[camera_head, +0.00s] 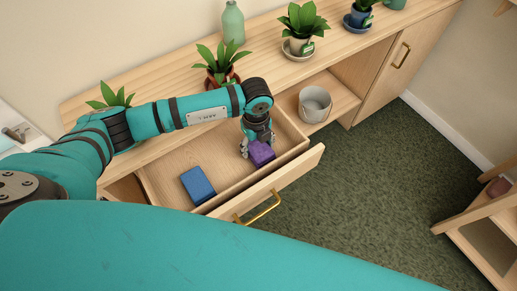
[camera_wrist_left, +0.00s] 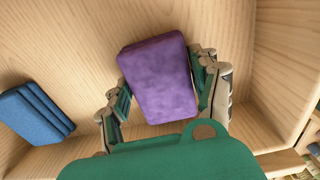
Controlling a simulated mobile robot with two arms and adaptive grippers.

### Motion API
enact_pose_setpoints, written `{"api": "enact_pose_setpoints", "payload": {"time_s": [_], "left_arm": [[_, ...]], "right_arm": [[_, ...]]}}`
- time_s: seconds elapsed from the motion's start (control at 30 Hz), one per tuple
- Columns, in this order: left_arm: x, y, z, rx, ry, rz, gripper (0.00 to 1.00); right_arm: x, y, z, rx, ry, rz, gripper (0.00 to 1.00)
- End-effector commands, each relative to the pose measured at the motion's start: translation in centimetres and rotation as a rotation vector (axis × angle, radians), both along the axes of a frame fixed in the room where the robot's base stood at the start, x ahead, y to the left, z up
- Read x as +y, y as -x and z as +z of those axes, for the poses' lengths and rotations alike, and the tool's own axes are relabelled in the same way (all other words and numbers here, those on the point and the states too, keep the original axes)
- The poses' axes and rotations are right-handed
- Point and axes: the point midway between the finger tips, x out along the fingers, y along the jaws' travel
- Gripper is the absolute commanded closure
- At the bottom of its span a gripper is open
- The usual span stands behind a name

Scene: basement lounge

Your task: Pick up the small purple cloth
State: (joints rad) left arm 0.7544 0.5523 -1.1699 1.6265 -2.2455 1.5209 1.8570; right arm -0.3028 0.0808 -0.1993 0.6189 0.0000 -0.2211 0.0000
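The small purple cloth (camera_head: 261,153) is a folded block at the tips of my left gripper (camera_head: 257,146), over the right part of the open drawer (camera_head: 165,168). In the left wrist view the purple cloth (camera_wrist_left: 158,78) fills the space between the two fingers of my left gripper (camera_wrist_left: 163,90), which press against its sides. It looks larger and closer than the blue cloth, so it seems raised off the drawer floor. My right gripper is not in view.
A folded blue cloth (camera_head: 198,186) lies in the drawer to the left, also in the left wrist view (camera_wrist_left: 35,112). The drawer front has a brass handle (camera_head: 257,207). Potted plants (camera_head: 303,28) and a green bottle (camera_head: 232,24) stand on the cabinet top. A grey pot (camera_head: 315,104) sits on the shelf.

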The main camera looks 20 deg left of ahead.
Motion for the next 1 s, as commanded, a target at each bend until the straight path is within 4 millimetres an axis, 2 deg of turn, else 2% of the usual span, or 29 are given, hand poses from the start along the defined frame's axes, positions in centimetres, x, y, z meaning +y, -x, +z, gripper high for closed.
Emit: {"api": "enact_pose_setpoints", "payload": {"time_s": [0.03, 0.2, 0.5, 0.63, 0.9, 1.0], "left_arm": [[0.0, 0.0, 0.0, 0.000, 0.000, 0.000, 0.46], [0.0, 0.0, 0.0, -0.001, 0.001, 0.000, 0.68], [0.0, -0.1, 0.6, -0.003, 0.001, 0.001, 0.70], [0.0, -0.1, 2.5, -0.005, 0.002, -0.001, 0.70], [0.0, -0.1, 7.8, -0.004, 0.002, -0.001, 0.70], [0.0, -0.1, 9.1, -0.004, 0.000, 0.001, 0.70]], "right_arm": [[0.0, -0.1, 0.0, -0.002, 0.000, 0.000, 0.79], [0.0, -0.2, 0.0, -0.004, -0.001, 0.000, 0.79], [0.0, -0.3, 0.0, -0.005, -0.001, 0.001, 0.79], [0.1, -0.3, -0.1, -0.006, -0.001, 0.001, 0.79], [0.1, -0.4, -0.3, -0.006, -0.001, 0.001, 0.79], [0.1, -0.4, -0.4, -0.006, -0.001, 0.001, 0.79]]}}
